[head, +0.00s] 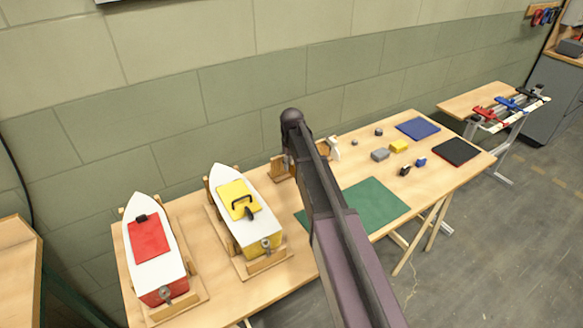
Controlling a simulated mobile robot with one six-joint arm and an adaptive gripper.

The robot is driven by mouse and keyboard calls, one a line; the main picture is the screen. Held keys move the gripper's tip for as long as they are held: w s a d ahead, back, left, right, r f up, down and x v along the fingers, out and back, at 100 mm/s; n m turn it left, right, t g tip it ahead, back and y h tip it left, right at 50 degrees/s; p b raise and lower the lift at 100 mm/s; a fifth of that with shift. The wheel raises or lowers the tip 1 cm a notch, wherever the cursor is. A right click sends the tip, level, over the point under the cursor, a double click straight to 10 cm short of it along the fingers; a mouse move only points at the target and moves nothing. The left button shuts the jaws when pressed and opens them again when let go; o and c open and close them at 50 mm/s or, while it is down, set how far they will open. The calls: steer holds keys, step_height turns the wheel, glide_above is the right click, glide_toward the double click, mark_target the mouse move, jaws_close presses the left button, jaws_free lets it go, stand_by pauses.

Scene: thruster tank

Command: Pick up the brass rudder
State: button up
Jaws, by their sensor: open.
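I cannot pick out a brass rudder in the head view; any small brass part is too small to tell or hidden. Two model boats sit in wooden cradles on the workbench (290,292). The red and white boat (150,240) is at the left, and the yellow and white boat (262,222) is right of it. Each has a small grey fitting at its near end, the red one's (166,292) and the yellow one's (266,244). My arm rises across the middle of the view. My gripper does not show.
A green mat (380,203) lies partly behind my arm. Beyond it are a grey block (380,155), a yellow block (398,146), a blue block (421,162), a black item (405,170), a blue mat (418,128) and a black mat (456,151). A wall stands behind the bench.

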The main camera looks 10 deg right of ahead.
stand_by(0.5)
jaws_close()
steer(key=shift+r, duration=0.1)
step_height(320, 180, up, 2)
steer(key=p, duration=0.2)
steer(key=shift+r+p, duration=0.25)
steer(key=shift+p, duration=0.15)
steer(key=shift+s+r+p, duration=0.35)
steer(key=shift+r+p, duration=0.25)
steer(key=shift+p, duration=0.05)
steer(key=s+r+p, duration=0.1)
steer(key=s, duration=1.4)
steer(key=shift+s+d, duration=0.15)
